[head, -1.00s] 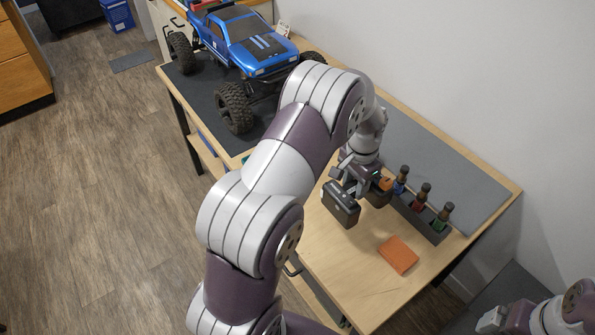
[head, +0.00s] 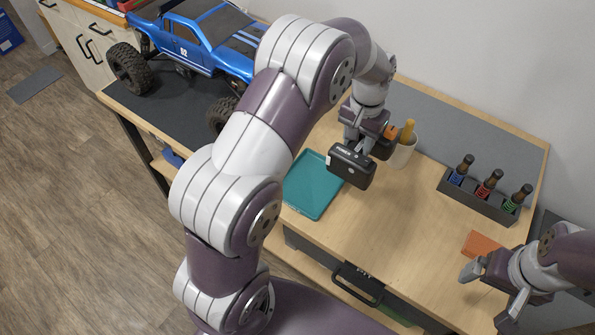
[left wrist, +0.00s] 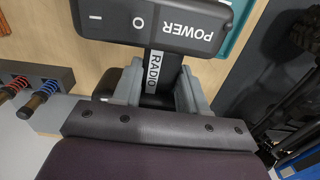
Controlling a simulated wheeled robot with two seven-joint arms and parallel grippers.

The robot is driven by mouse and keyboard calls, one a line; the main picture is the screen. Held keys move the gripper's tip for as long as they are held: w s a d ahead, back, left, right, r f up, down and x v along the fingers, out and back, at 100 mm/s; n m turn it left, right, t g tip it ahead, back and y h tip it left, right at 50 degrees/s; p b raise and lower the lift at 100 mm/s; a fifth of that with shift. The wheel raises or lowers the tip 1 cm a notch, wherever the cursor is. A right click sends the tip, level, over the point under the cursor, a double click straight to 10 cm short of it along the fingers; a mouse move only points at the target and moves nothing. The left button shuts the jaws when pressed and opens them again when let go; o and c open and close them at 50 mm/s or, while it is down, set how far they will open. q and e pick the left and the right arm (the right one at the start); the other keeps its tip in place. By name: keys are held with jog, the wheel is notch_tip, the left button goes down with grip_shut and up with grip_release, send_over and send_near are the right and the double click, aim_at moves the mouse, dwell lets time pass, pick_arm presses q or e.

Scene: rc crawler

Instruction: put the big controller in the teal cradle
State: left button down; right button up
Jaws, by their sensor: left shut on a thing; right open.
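The big controller (head: 350,167) is a black box held up by my left gripper (head: 360,143). In the left wrist view the controller (left wrist: 150,22) shows the words POWER and RADIO, and the fingers of my left gripper (left wrist: 160,85) are shut on its narrow part. The teal cradle (head: 314,187) is a shallow rimmed tray on the table, just left of the controller in the head view. My arm hides part of its left side. A teal edge (left wrist: 238,28) shows at the right of the left wrist view. My right gripper (head: 493,287) is open and empty at lower right.
An orange block (head: 481,244) lies near my right gripper. A blue truck (head: 205,40) stands at back left. The table's middle is clear.

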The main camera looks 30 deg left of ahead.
pick_arm(q)
jog(key=s+a+f, duration=0.1)
jog(key=a+f, duration=0.2)
jog(key=s+a+f, duration=0.2)
jog(key=a+f, duration=0.1)
jog(key=f, duration=0.1)
jog(key=s+a+f+p, duration=0.1)
jog(key=s+a+f, duration=0.1)
jog(key=a+f, duration=0.1)
jog(key=shift+s+a+f, duration=0.2)
jog(key=shift+a, duration=0.15)
jog(key=shift+a+f, duration=0.1)
jog(key=shift+f, duration=0.2)
jog(key=shift+f, duration=0.1)
jog(key=c, duration=0.6)
grip_release()
